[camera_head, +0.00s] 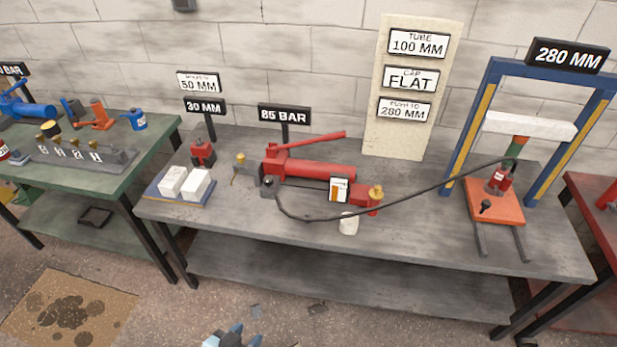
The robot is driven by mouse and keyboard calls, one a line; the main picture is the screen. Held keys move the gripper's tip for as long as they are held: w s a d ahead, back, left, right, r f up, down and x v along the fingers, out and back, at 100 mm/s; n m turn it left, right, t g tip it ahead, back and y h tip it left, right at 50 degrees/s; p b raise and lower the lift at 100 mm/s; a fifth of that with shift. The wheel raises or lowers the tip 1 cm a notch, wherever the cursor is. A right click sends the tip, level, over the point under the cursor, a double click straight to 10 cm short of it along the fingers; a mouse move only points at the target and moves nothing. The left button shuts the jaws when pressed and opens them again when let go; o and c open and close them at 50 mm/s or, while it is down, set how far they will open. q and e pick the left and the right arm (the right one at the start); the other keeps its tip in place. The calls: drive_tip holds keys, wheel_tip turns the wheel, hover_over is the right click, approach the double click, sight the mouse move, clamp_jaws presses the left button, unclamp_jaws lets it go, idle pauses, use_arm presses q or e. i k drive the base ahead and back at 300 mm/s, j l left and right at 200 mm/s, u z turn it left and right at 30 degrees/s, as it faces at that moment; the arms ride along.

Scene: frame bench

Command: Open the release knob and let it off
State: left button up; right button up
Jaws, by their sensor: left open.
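A red hand pump (318,171) lies on the middle grey bench, its long red lever (312,140) raised to the right above the body. A brass knob (376,191) sits at the pump's right end; it looks like the release knob, but how far it is turned cannot be told. A black hose (420,190) runs from the pump's left end to a red cylinder (499,179) in the blue press frame (470,125). My left gripper (236,337) is open at the bottom edge, in front of the bench and well apart from the pump. My right gripper is out of view.
A white cup-like piece (349,223) stands near the bench's front edge. White blocks (184,182) lie on a tray at the left, near a small brass fitting (240,160). The hose crosses in front of the pump. The bench (425,240) is clear at front right.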

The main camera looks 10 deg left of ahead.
sight(268, 181)
drive_tip(key=i+j, duration=0.25)
drive_tip(key=i, duration=0.15)
drive_tip(key=u, duration=1.7)
